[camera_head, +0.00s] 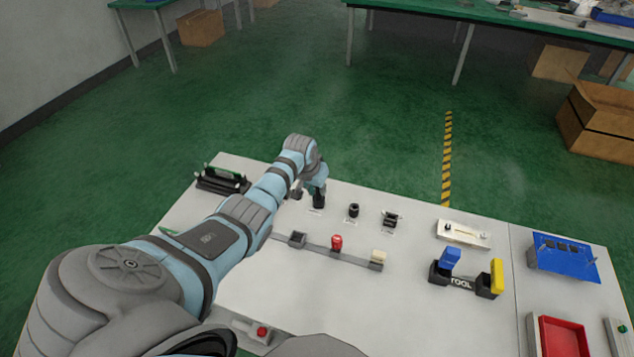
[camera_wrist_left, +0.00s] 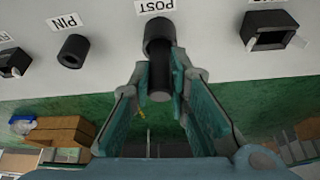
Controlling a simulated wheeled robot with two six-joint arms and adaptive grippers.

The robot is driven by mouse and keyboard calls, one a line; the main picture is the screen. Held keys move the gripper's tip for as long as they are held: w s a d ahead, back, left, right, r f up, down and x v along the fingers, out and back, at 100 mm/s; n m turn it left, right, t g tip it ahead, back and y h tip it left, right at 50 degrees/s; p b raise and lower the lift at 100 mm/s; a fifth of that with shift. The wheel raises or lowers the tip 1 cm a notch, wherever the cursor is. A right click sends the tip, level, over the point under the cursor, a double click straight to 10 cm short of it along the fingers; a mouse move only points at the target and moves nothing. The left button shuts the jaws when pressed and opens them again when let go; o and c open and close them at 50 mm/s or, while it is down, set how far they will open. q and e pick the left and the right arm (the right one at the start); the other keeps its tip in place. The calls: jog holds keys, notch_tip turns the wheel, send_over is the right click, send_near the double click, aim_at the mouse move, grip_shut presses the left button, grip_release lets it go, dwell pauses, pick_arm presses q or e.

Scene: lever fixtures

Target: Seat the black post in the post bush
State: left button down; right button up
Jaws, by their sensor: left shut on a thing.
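The black post (camera_wrist_left: 160,84) is a dark cylinder between the two fingers of my left gripper (camera_wrist_left: 162,72), which is shut on it. The post bush (camera_wrist_left: 158,27) is a round black socket beside the POST label in the left wrist view. The post lines up with the bush mouth and its far end overlaps it; I cannot tell how deep it sits. In the head view my left gripper (camera_head: 317,180) is right above the post bush (camera_head: 318,202), and the post is mostly hidden there. My right gripper is not in view.
The pin bush (camera_head: 353,210) and a square black socket (camera_head: 390,219) stand to the right. Another square socket (camera_wrist_left: 270,31) is close on the other side in the wrist view. A rail with a red knob (camera_head: 336,242) lies nearer.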

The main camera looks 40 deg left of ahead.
pick_arm(q)
jog(key=shift+f, duration=0.15)
jog(key=c, duration=1.4)
grip_release()
jog(key=shift+c, duration=0.2)
jog(key=v, duration=1.2)
jog(key=shift+s, duration=0.1)
